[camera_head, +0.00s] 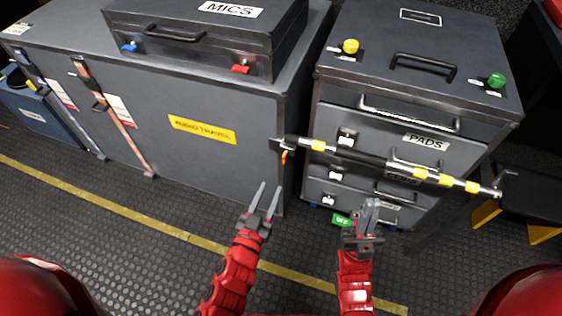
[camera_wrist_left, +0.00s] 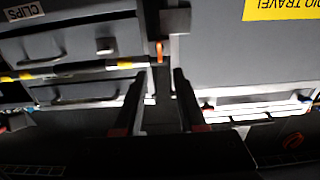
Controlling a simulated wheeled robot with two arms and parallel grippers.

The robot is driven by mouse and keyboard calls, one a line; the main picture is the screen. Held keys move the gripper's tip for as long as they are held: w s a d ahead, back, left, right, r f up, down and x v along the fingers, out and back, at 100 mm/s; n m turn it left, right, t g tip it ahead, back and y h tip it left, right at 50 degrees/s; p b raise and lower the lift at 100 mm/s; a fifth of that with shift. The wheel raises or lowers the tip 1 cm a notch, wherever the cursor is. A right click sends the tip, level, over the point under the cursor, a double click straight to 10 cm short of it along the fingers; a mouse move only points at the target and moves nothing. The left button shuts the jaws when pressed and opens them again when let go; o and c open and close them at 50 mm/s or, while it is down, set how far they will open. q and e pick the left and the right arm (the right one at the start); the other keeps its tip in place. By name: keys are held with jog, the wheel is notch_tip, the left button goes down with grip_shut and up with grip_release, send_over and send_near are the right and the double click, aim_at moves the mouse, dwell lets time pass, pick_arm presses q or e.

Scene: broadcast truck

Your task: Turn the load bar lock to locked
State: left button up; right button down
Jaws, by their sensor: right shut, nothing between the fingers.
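The load bar (camera_head: 370,160), dark with yellow bands and bright metal sections, runs across the front of the drawer case. It also shows in the left wrist view (camera_wrist_left: 75,68). A small orange lever (camera_head: 284,157), which looks like the lock, hangs near the bar's left end. In the left wrist view the orange lever (camera_wrist_left: 160,51) stands just beyond the gap between my fingers. My left gripper (camera_head: 267,197) is open and empty, below and short of the lever, not touching it. My right gripper (camera_head: 371,207) is shut and empty, below the bar in front of the lower drawers.
A large grey case (camera_head: 225,110) with a yellow label stands left, with a MICS case (camera_head: 215,40) on top. The grey drawer case (camera_head: 420,55) has yellow and green knobs. A green tag (camera_head: 342,220) is beside my right gripper. The floor in front is clear.

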aim_at(283, 161)
pick_arm(q)
jog(key=x, duration=1.1)
jog(key=shift+s+b, duration=0.1)
jog(key=shift+b, duration=0.2)
grip_shut()
